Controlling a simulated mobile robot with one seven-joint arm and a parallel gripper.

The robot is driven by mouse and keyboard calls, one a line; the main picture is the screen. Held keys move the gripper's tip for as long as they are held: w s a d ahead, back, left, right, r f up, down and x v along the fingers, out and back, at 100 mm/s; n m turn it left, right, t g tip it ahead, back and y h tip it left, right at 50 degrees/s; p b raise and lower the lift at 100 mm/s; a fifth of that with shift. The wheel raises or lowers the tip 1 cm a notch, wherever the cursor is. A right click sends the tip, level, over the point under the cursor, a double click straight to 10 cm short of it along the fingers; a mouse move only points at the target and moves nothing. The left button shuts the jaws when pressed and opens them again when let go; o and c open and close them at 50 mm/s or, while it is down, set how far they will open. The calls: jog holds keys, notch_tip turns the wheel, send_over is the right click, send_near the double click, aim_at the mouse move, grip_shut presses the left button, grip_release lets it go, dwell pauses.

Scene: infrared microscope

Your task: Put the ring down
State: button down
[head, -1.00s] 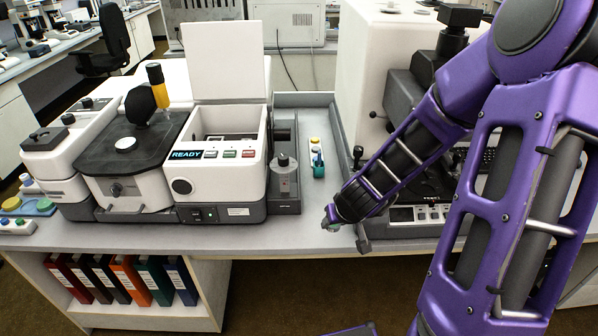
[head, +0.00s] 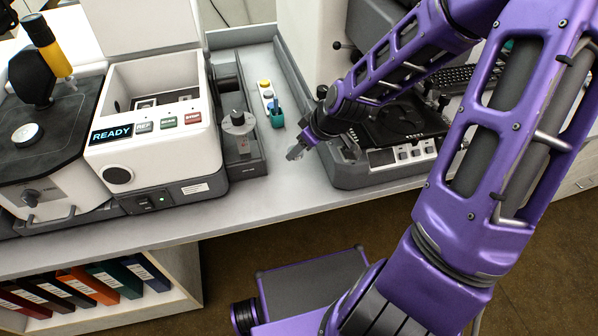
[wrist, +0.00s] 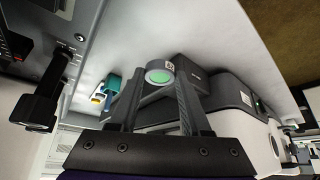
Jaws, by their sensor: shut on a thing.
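A small ring (wrist: 160,75) with a grey rim and a green face sits between the fingertips of my gripper (wrist: 158,88) in the wrist view. The gripper is shut on it and holds it ahead of the palm. In the head view my gripper (head: 303,147) is over the grey bench top, between the white READY instrument and the microscope. The ring (head: 294,153) is only a small pale patch at its tip there. I cannot tell how high it is above the bench.
The white READY instrument (head: 150,150) and a grey knobbed unit (head: 240,150) stand left of my gripper. A teal holder (head: 276,117) and a strip with coloured caps (head: 266,93) lie behind. The microscope base (head: 380,165) is close on the right. Bare bench (head: 280,190) lies in front.

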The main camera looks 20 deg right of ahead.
aim_at(294, 178)
notch_tip(294, 178, down, 9)
jog(key=shift+f+b, duration=0.1)
jog(key=shift+b, duration=1.15)
jog(key=shift+f, duration=0.15)
jog(key=shift+c, duration=1.8)
grip_release()
jog(key=shift+s+d+r, duration=0.15)
jog(key=shift+r, duration=0.4)
jog(key=p+v, duration=0.5)
jog(key=v, duration=0.6)
